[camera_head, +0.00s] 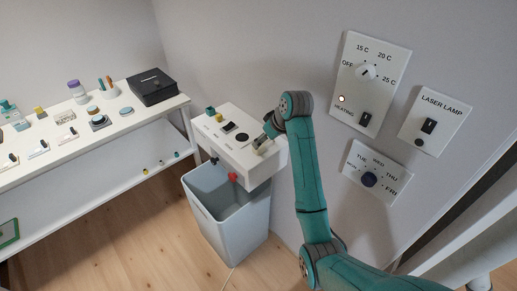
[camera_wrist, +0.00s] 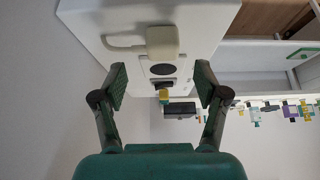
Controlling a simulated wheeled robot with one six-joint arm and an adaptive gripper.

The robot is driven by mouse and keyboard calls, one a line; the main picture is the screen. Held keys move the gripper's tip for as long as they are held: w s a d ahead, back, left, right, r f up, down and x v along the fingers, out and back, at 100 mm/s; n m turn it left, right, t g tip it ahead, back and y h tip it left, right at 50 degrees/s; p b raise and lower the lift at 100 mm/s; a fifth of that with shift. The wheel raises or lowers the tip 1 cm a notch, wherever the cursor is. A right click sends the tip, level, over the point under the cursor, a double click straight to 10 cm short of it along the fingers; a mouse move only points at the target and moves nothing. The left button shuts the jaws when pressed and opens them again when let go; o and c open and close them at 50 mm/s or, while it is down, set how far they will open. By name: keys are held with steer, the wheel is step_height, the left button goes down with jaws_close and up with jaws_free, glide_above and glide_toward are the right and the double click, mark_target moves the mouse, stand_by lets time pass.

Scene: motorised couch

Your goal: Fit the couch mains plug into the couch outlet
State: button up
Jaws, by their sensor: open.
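A white wall ledge (camera_head: 243,158) carries a cream plug-like block (camera_wrist: 163,42) with a pale cord curling from its left side in the wrist view. I take this block to be the couch mains plug. It shows small beside my gripper in the head view (camera_head: 261,150). A dark round socket face (camera_wrist: 162,69), likely the outlet, is next to it on the ledge and also shows in the head view (camera_head: 242,137). My gripper (camera_wrist: 161,74) is open and empty above the ledge, its fingers apart on either side of the socket. Fingertip height is unclear.
A black switch (camera_head: 228,127) and a green block (camera_head: 210,111) share the ledge. A grey bin (camera_head: 226,215) stands below. Wall panels (camera_head: 371,83) are right of my arm. A cluttered white bench (camera_head: 75,143) is at the left.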

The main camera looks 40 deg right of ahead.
steer(key=shift+w+f, duration=0.25)
steer(key=shift+f, duration=0.2)
steer(key=shift+a+x, duration=0.2)
steer(key=shift+x, duration=2.4)
steer(key=c, duration=1.2)
